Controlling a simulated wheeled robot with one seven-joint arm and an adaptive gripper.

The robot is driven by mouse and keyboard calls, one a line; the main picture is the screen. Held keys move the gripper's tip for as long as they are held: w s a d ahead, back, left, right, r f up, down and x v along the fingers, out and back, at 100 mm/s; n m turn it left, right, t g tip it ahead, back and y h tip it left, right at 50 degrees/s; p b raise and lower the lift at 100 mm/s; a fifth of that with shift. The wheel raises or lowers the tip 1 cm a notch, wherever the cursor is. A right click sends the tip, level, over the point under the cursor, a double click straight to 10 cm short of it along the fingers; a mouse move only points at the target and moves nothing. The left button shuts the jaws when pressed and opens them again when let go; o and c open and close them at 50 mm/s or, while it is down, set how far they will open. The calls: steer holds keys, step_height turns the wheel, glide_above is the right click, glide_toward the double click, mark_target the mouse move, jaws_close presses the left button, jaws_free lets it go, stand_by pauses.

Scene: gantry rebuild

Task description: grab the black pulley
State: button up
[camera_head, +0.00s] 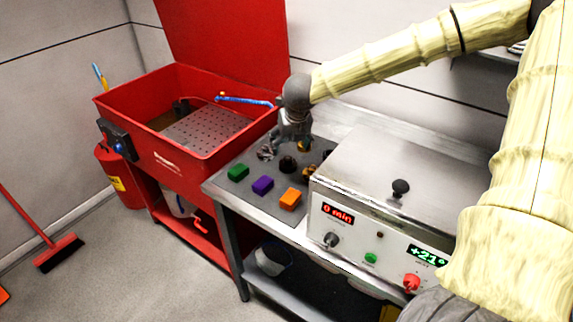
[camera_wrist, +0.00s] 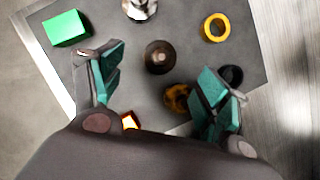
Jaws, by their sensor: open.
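My gripper (camera_head: 291,138) is open and empty, above the grey mat (camera_head: 225,190) on the steel table. In the wrist view its teal-padded fingers (camera_wrist: 162,80) are spread wide. A black round part (camera_wrist: 231,75), which looks like the black pulley, lies on the mat partly behind the right finger. In the head view a dark part (camera_head: 327,153) shows beside the steel machine. A dark brown round part (camera_wrist: 160,57) with a raised hub lies between and beyond the fingers; it also shows in the head view (camera_head: 288,164). Which is the pulley is not certain.
A yellow ring (camera_wrist: 215,27), a brass part (camera_wrist: 177,97) and a silver part (camera_wrist: 139,8) lie close by. The steel machine (camera_head: 400,165) stands right, a red washing tub (camera_head: 165,150) left.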

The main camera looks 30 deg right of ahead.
mark_target(288, 158)
steer(key=shift+x, duration=2.1)
steer(key=shift+s+p+x, duration=0.15)
steer(key=shift+p+x, duration=0.25)
steer(key=shift+x, duration=0.45)
steer(key=shift+s+p+x, duration=0.1)
steer(key=shift+p+x, duration=0.3)
steer(key=shift+x, duration=1.45)
steer(key=shift+d, duration=0.1)
steer(key=c, duration=1.2)
steer(key=shift+c, duration=0.2)
